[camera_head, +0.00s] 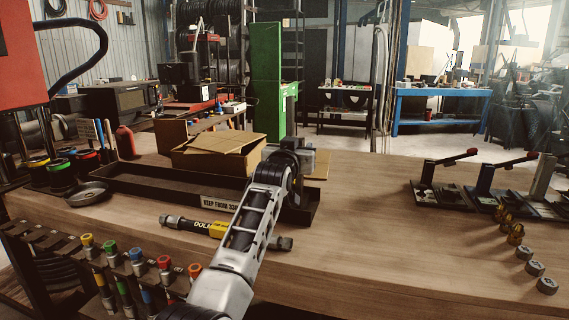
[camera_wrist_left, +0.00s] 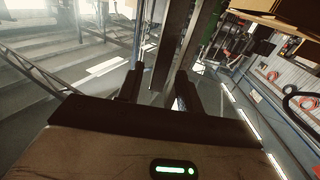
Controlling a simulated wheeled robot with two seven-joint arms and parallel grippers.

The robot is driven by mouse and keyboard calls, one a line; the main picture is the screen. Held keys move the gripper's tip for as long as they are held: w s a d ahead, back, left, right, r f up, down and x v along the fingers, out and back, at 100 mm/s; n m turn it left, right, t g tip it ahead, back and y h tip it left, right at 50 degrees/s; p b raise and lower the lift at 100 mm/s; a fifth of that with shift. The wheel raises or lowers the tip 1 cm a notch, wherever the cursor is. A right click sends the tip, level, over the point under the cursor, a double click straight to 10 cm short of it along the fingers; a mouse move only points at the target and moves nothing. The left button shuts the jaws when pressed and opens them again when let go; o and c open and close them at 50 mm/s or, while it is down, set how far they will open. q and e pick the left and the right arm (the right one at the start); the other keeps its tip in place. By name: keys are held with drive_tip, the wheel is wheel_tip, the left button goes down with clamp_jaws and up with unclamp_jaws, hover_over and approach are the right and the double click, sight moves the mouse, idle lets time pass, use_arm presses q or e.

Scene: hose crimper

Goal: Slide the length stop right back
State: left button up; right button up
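I cannot pick out the length stop for certain in either view. The red crimping machine (camera_head: 45,60) stands at the far left, cut off by the picture edge. My left gripper (camera_head: 307,158) is raised over the right end of a long dark tray (camera_head: 150,192), and its fingers are hard to make out there. In the left wrist view my left gripper (camera_wrist_left: 161,88) shows two dark fingers apart, with dark upright bars behind or between them; I see nothing clearly held. My right gripper is in neither view.
A hose with a yellow label (camera_head: 212,228) lies before the tray, partly behind my arm. A cardboard box (camera_head: 215,158) stands at the tray's back. Lever clamps (camera_head: 485,185) and metal fittings (camera_head: 535,267) sit at the right. The bench (camera_head: 375,215) is clear between.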

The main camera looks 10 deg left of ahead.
use_arm(q)
drive_tip(key=s+b, duration=0.1)
drive_tip(key=s, duration=1.1)
drive_tip(key=shift+a, duration=0.4)
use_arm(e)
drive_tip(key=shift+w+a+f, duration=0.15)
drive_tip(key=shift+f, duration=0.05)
use_arm(q)
drive_tip(key=shift+f, duration=0.15)
